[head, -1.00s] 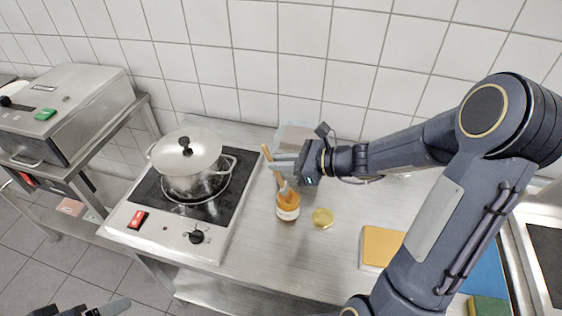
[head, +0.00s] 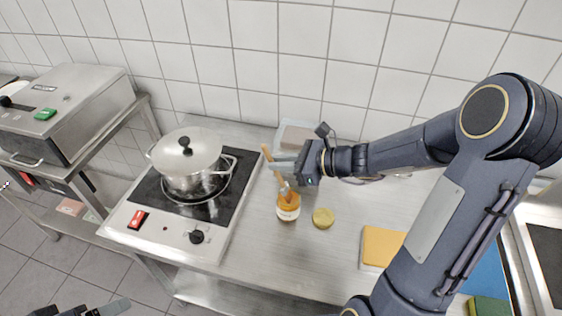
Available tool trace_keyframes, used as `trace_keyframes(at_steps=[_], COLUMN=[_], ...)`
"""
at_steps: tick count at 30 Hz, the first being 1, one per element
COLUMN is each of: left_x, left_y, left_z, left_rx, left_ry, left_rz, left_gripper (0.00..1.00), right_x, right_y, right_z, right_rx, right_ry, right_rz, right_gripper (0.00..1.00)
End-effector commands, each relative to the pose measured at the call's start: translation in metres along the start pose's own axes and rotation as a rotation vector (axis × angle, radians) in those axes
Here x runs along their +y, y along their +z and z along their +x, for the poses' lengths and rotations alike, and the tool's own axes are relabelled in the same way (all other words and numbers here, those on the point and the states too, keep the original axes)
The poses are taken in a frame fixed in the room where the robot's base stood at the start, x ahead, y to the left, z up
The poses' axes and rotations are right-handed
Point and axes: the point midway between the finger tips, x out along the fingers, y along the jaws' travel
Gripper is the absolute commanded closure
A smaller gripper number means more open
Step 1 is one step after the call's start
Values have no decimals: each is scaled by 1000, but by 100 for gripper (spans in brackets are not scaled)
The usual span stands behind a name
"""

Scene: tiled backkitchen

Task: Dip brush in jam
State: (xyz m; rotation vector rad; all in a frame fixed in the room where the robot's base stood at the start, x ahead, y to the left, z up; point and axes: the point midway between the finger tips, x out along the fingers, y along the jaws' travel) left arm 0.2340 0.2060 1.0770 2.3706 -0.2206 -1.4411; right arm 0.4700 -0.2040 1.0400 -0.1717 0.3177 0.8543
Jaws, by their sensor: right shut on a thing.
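The jam jar (head: 288,210) stands upright on the steel table, with orange jam and a pale label. The brush (head: 268,155) has a wooden handle; its lower end is at or inside the mouth of the jar, and how deep it sits is hard to tell. My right gripper (head: 281,168) is shut on the brush, just above and behind the jar. A yellow round lid (head: 323,218) lies on the table to the right of the jar. My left gripper (head: 98,310) is only partly in view at the bottom left edge, away from the table.
A lidded pot (head: 190,170) stands on a hot plate (head: 150,215) left of the jar. A clear container (head: 292,136) is behind my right gripper. The table's front strip is clear.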

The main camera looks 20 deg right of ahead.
Motion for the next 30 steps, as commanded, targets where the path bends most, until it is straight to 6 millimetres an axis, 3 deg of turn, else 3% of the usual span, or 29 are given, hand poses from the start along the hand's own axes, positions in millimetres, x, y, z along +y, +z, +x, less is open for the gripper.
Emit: trace_keyframes(at_steps=[24, 30], left_x=[21, 22], left_y=[-23, -24], left_z=[-45, -48], left_rx=[0, 0], left_ry=[0, 0], left_rz=[0, 0], left_gripper=[22, 22], right_x=[-2, -2], right_y=[60, 66], right_z=[-22, -24], right_rx=[1, 1], right_ry=[0, 0], right_rz=[-1, 0], right_gripper=[100, 100])
